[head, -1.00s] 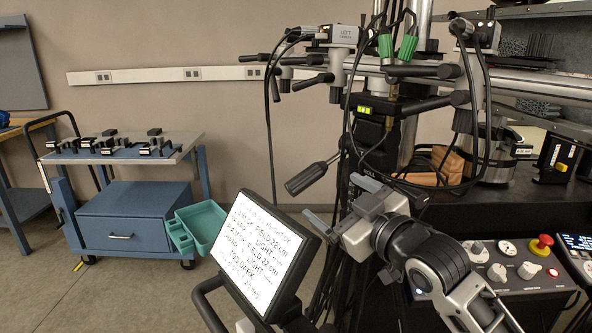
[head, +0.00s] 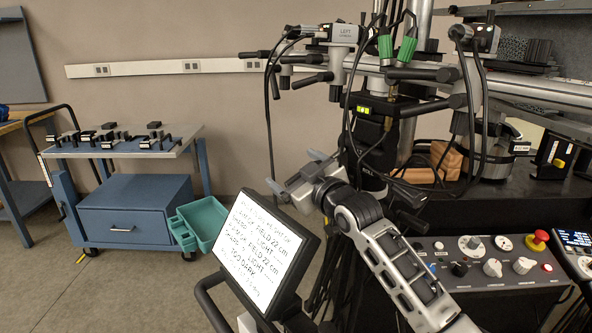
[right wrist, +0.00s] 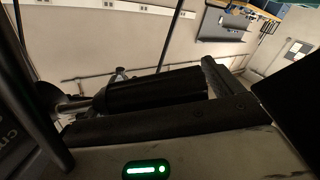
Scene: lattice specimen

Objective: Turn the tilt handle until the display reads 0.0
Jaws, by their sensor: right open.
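The black cylindrical tilt handle (right wrist: 155,90) lies across the right wrist view, with its thin shaft at the left. In the head view my right gripper and forearm hide it. My right gripper (head: 295,171) is open, with its fingers at the handle's place. In the wrist view the handle lies close along a dark finger edge; I cannot tell whether they touch. A small display with yellow-green lit marks (head: 364,110) sits on the black box on the column; its digits are too small to read. My left gripper is not in view.
A tilted whiteboard with handwritten notes (head: 262,252) stands just below my right gripper. Black cables (head: 271,110) hang near the column. A control panel (head: 480,262) with knobs and a red button is at right. A blue cart (head: 130,205) stands at left.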

